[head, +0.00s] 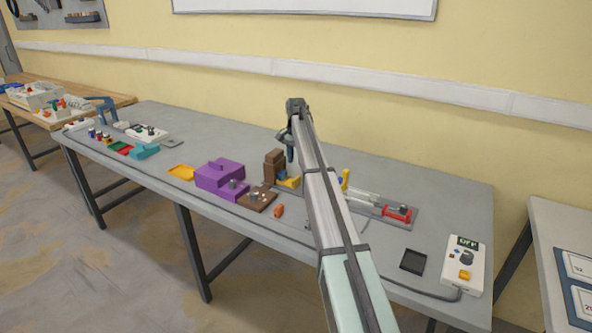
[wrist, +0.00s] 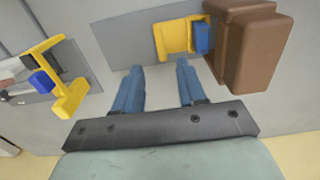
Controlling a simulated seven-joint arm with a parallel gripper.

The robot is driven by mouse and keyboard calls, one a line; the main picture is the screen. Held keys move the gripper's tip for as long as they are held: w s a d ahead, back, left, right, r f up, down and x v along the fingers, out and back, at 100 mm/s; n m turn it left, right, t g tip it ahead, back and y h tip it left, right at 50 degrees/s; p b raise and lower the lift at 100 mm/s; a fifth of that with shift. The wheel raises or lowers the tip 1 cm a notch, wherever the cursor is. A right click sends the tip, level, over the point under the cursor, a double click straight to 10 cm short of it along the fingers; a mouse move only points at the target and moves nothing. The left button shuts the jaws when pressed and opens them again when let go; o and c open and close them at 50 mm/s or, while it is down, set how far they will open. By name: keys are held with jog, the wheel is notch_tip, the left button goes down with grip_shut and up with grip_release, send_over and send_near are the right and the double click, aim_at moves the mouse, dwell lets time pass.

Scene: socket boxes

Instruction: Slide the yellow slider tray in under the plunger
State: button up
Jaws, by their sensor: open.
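The yellow slider tray (wrist: 172,39) lies on a grey base plate beside a brown block tower (wrist: 250,45) in the wrist view. A small blue part (wrist: 202,37) sits between the tray and the tower; I cannot tell if it is the plunger. In the head view the tray (head: 290,182) shows low beside the brown tower (head: 273,164). My gripper (wrist: 160,68) is open, its blue fingers apart and empty, close to the tray and not visibly touching it. In the head view my gripper (head: 290,154) is over the tray area, partly hidden by my arm.
A yellow-handled device with a blue part (wrist: 62,82) stands left in the wrist view. In the head view, a purple box (head: 219,175), a flat yellow tray (head: 182,172), a brown board (head: 252,198) and an orange piece (head: 278,211) lie nearby. A white control box (head: 463,264) stands right.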

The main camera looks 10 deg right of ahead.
notch_tip(320, 180, up, 5)
send_over(296, 178)
dwell(0.4)
jog(key=o, duration=0.3)
jog(key=shift+w, duration=0.15)
jog(key=shift+o, duration=0.7)
jog(key=shift+m, duration=0.4)
jog(key=o, duration=0.4)
jog(key=m, duration=0.4)
notch_tip(296, 178, down, 14)
jog(key=m, duration=1.3)
jog(key=shift+r, duration=0.1)
